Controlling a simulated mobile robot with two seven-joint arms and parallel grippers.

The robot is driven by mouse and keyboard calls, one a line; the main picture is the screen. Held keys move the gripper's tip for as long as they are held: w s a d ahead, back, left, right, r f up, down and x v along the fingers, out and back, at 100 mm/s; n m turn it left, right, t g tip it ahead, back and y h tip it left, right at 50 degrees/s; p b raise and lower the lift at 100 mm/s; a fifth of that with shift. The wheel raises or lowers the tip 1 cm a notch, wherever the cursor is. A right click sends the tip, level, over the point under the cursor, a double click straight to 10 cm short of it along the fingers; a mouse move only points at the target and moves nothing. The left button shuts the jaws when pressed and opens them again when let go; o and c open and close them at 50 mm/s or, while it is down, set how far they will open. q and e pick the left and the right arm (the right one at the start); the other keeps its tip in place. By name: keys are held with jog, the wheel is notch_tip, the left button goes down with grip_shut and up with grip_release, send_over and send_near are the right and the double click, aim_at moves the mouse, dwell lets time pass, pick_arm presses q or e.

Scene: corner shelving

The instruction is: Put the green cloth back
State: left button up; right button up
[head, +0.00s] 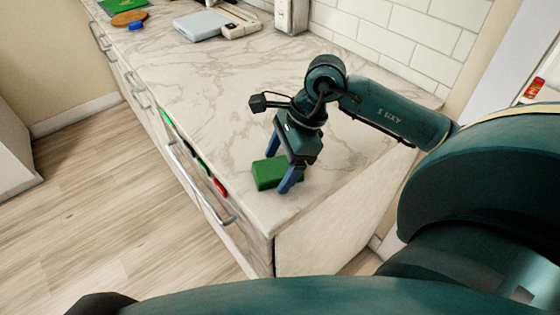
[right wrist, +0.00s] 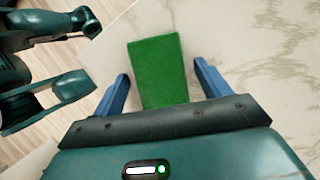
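The green cloth (head: 268,173) looks like a thick folded block and lies on the marble counter near its front corner. In the right wrist view the green cloth (right wrist: 160,68) lies between my right gripper's blue fingers (right wrist: 161,72), with a gap on both sides. In the head view my right gripper (head: 279,174) points down over the cloth, one finger on each side. It is open and not closed on the cloth. My left gripper is not identifiable in either view.
A drawer (head: 185,160) under the counter edge is slightly open, with green and red items showing. A pale flat device (head: 203,24), a green board (head: 124,5), a brown round item (head: 129,18) and a blue item (head: 136,26) are farther back. The counter's middle is clear.

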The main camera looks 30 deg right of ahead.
pick_arm(q)
jog(key=shift+r, duration=0.1)
pick_arm(e)
jog(key=shift+r+p, duration=0.25)
jog(key=shift+p, duration=0.1)
pick_arm(q)
jog(key=shift+d+b, duration=0.25)
jog(key=shift+b, duration=0.45)
pick_arm(e)
jog(key=v, duration=1.1)
jog(key=shift+r, duration=0.4)
pick_arm(q)
jog(key=shift+a+f, duration=0.1)
jog(key=shift+f, duration=0.1)
pick_arm(e)
jog(key=shift+s+d, duration=0.1)
jog(key=shift+d, duration=0.05)
